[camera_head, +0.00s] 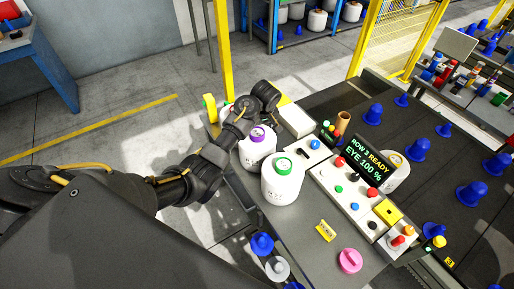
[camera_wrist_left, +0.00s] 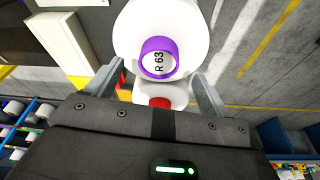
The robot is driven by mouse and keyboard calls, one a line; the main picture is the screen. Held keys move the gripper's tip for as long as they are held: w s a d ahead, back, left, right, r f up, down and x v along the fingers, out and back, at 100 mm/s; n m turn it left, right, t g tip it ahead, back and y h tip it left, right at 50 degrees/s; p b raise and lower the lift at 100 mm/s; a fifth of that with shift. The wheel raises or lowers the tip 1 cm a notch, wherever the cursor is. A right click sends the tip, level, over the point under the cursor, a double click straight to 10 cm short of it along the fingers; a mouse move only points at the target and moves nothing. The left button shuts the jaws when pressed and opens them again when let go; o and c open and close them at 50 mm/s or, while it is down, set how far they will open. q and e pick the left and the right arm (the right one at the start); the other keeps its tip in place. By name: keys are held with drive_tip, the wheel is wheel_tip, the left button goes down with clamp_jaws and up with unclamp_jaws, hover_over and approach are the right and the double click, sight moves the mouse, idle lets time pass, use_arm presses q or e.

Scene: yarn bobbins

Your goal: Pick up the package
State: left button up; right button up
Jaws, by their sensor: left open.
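White yarn packages stand in a row on the dark table. The one with a purple ring (camera_head: 258,150) is partly covered by my left arm. My left gripper (camera_head: 268,118) is open above its far side; its fingertips are hard to see in the head view. In the left wrist view the purple-ringed package, labelled "R 63" (camera_wrist_left: 160,58), lies ahead of the two spread finger plates (camera_wrist_left: 155,88), with nothing visibly gripped. A package with a red core (camera_wrist_left: 158,102) shows just below it, between the plates. A green-ringed package (camera_head: 282,182) stands nearer, to the right. My right gripper is out of view.
A control panel (camera_head: 340,190) with coloured buttons and a screen reading "ROW 3 READY, EYE 100 %" (camera_head: 370,158) stands to the right. Beyond it a dark surface (camera_head: 430,205) carries blue cones. A pink knob-like object (camera_head: 350,260) and a yellow card (camera_head: 325,230) lie near the front.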

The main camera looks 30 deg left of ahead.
sight(257, 132)
use_arm(q)
drive_tip(key=x, duration=0.2)
drive_tip(key=p+x, duration=0.1)
drive_tip(key=x, duration=0.1)
drive_tip(key=shift+w+a+f, duration=0.1)
drive_tip(key=shift+w+a, duration=0.1)
drive_tip(key=shift+a, duration=0.1)
drive_tip(key=shift+f, duration=0.3)
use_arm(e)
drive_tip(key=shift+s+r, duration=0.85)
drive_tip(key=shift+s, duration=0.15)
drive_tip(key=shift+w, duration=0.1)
use_arm(q)
drive_tip(key=c, duration=0.5)
clamp_jaws()
drive_tip(key=shift+w+r, duration=0.1)
drive_tip(key=shift+w, duration=0.05)
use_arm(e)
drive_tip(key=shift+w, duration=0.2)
